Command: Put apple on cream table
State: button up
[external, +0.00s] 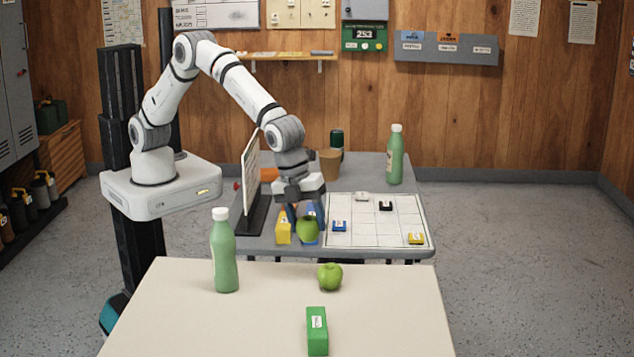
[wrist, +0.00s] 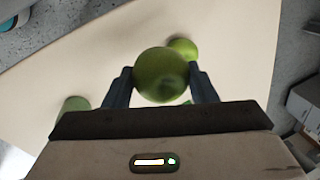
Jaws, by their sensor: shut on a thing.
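My gripper (external: 306,222) points down and is shut on a green apple (external: 308,230). In the wrist view the held apple (wrist: 161,75) sits between the two dark fingers of my gripper (wrist: 162,84). The cream table (external: 190,325) is in the foreground of the external view, and its pale top (wrist: 240,40) fills much of the wrist view. The held apple's height is hard to tell.
A green bottle (external: 224,252) and a green box (external: 317,331) stand on the cream table. The cream table's right side is clear.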

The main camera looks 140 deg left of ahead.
jog(key=w+d+m, duration=0.2)
jog(key=d+m, duration=0.1)
jog(key=d, duration=0.8)
jog(key=shift+h, duration=0.4)
notch_tip(320, 180, down, 6)
jog(key=shift+s+d+r, duration=0.1)
jog(key=shift+d, duration=0.05)
jog(key=shift+s+x, duration=0.2)
jog(key=shift+x, duration=0.8)
jog(key=shift+s+x, duration=0.2)
jog(key=shift+x, duration=0.75)
jog(key=shift+d, duration=0.1)
jog(key=o, duration=1)
jog(key=shift+f, duration=0.3)
jog(key=shift+o, duration=0.2)
jog(key=shift+r, duration=0.1)
